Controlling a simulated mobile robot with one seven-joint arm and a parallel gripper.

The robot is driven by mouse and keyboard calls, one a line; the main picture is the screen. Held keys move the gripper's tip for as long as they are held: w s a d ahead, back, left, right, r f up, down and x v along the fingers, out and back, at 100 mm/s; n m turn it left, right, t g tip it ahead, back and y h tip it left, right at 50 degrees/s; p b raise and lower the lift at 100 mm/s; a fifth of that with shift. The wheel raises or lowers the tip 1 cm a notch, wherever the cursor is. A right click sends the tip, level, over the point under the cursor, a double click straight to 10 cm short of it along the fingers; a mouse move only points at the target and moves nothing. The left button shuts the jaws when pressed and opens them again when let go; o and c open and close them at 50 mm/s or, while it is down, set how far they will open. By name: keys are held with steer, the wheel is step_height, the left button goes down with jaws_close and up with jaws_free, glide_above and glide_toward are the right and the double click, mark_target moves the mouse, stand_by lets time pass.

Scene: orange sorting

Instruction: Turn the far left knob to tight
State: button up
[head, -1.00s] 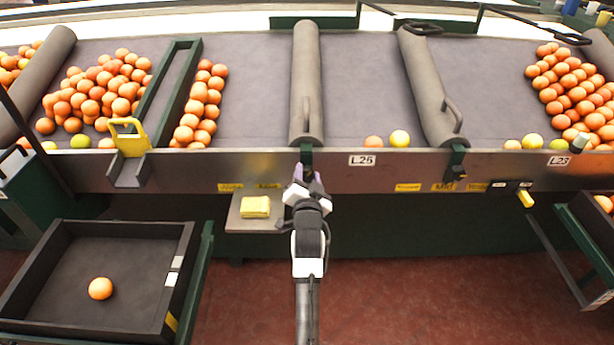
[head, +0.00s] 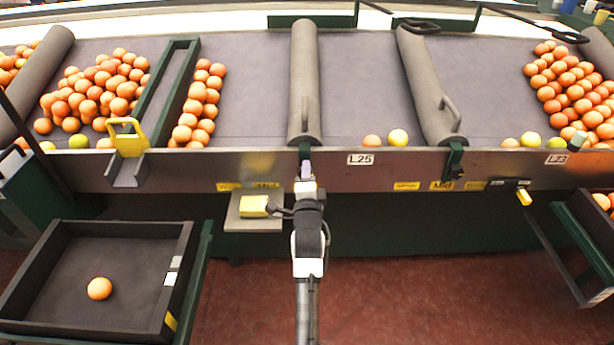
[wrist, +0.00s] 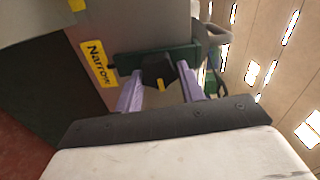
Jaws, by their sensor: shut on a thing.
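A black knob (wrist: 156,68) with a yellow pointer sits on a green bracket (wrist: 128,61) in the wrist view. My gripper (wrist: 162,88) is shut on this knob, one purple finger on each side. In the head view my gripper (head: 305,168) reaches up to the conveyor's front rail, below the left grey roller bar (head: 304,85); the knob is mostly hidden there. A yellow label reading "Narrow" (wrist: 97,62) is beside the knob in the wrist view. Another black knob (head: 455,171) is below the right roller bar (head: 430,88).
A small shelf (head: 240,223) with a yellow block (head: 254,206) juts out just left of my gripper. A black tray (head: 95,265) with one orange stands at the lower left. Several oranges lie on the belt (head: 255,100). The floor at the lower right is mostly clear.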

steer(key=shift+r+m, duration=0.1)
steer(key=shift+m, duration=0.5)
steer(key=o, duration=1)
steer(key=shift+w, duration=0.1)
